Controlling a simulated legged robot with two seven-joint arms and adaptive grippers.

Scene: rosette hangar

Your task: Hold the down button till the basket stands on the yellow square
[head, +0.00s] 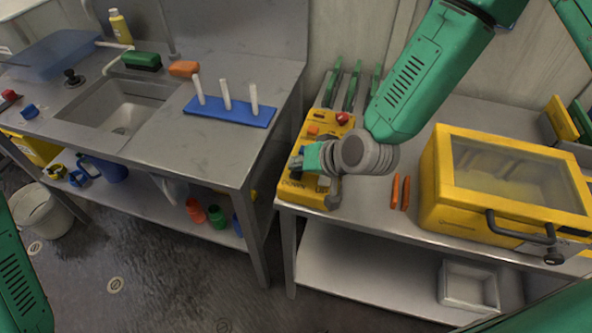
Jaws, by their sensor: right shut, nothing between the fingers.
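A yellow control box (290,190) stands at the left end of the right-hand bench, with "DOWN" and "UP" lettered near its front edge. My right gripper (297,162) is shut and empty, low over the box on its DOWN side. It covers the down button, so I cannot tell whether it touches or presses it. A red knob (342,118) and an orange button (313,130) show at the back of the box. I see no hanging basket and no yellow square. My left gripper is out of view.
A yellow case (437,190) with a window and dark handle stands right of the box, with orange sticks (395,191) between them. A grey bin (470,286) is on the lower shelf. A sink bench (215,150) stands left, across a floor gap.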

